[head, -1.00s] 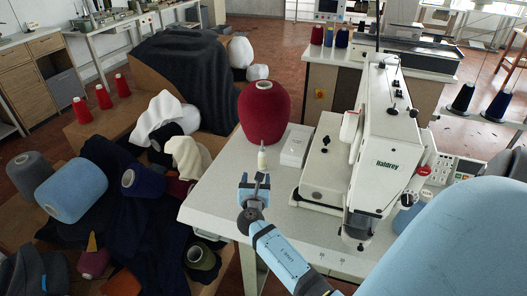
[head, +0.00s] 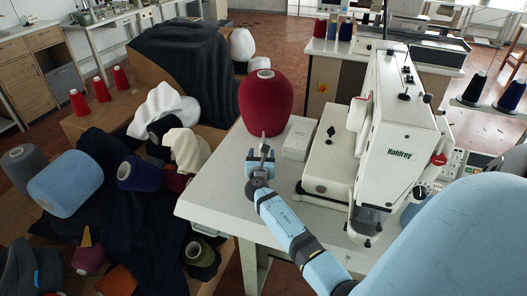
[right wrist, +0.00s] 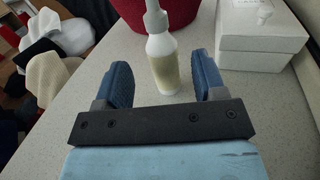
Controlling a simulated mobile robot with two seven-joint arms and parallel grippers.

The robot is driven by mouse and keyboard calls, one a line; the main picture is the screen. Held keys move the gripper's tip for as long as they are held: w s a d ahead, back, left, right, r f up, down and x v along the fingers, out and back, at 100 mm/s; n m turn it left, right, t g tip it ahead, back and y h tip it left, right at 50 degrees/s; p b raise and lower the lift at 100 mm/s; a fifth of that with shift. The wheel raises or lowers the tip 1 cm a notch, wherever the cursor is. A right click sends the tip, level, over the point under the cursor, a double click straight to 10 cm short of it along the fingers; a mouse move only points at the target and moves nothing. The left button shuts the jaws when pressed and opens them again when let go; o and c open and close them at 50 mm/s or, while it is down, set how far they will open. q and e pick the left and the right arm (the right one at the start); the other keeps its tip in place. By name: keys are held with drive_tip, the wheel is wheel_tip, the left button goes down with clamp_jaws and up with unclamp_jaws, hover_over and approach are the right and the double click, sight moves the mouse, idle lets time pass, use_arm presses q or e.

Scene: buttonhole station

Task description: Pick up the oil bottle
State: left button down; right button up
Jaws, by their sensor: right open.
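The oil bottle (right wrist: 163,62) is small, with a pale yellowish body, a white shoulder and a nozzle cut off by the top edge of the right wrist view. It stands upright on the white tabletop (right wrist: 110,45). My right gripper (right wrist: 161,76) is open, with one blue finger on each side of the bottle and a gap on both sides. In the head view my right gripper (head: 260,163) is low over the table and largely hides the bottle. My left gripper is not in view.
A large red yarn cone (head: 266,105) stands just behind the bottle. A white box (head: 298,141) is close on the right, with the sewing machine (head: 392,135) beyond it. Cones and dark cloth (head: 125,190) are heaped left of the table.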

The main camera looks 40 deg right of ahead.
drive_tip(key=x, duration=0.3)
drive_tip(key=shift+w+d, duration=0.2)
drive_tip(key=shift+d, duration=0.2)
drive_tip(key=c, duration=1)
drive_tip(key=shift+c, duration=0.3)
drive_tip(key=shift+r, duration=0.2)
